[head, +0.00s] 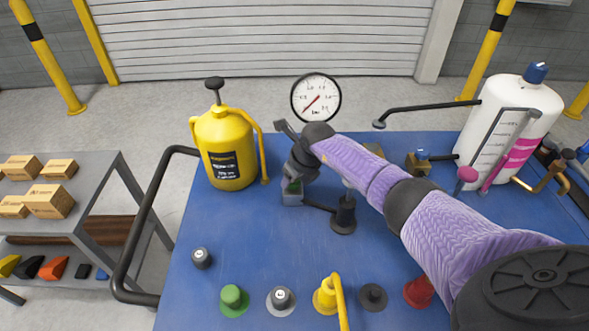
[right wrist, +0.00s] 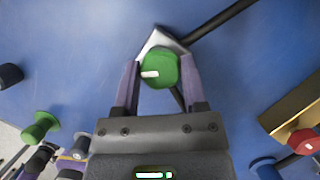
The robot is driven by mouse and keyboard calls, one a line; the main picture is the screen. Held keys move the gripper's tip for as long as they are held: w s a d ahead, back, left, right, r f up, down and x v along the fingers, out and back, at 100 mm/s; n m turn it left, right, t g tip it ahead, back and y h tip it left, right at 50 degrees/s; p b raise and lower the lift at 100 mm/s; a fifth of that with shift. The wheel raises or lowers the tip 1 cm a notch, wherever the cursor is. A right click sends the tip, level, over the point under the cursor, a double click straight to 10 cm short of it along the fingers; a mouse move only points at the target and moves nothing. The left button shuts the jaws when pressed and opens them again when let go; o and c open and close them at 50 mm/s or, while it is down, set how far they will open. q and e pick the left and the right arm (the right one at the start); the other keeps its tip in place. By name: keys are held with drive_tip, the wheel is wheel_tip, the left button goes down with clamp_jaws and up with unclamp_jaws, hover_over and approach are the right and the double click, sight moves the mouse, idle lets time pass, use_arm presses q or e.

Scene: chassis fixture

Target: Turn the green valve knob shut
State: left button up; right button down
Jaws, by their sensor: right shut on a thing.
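The green valve knob (right wrist: 160,68) has a white mark on its face and sits on a grey metal valve body (right wrist: 161,39) with a black pipe leading off. In the right wrist view my right gripper (right wrist: 159,76) has one finger on each side of the knob, shut on it. In the head view my right arm reaches in from the lower right, and my right gripper (head: 292,180) is over the valve, hiding most of the knob. The white mark points to the left in the right wrist view. My left gripper is not in view.
A pressure gauge (head: 316,97) stands behind the valve. A yellow sprayer (head: 225,150) is to its left and a white tank (head: 508,125) to the right. A black fitting (head: 344,214) stands close by. A green button (head: 232,298) and other controls line the blue table's (head: 215,255) front.

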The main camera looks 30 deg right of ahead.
drive_tip(key=m+h+p, duration=0.1)
drive_tip(key=m+p, duration=0.1)
drive_tip(key=m, duration=0.1)
drive_tip(key=shift+r+m, duration=0.1)
drive_tip(key=shift+m, duration=0.2)
drive_tip(key=m+h, duration=0.1)
drive_tip(key=m, duration=0.1)
drive_tip(key=shift+a+m+p, duration=0.1)
drive_tip(key=shift+m+p, duration=0.2)
drive_tip(key=shift+m, duration=0.1)
drive_tip(key=shift+m+g+h, duration=0.3)
drive_tip(key=shift+m+h, duration=0.1)
drive_tip(key=shift+m, duration=0.4)
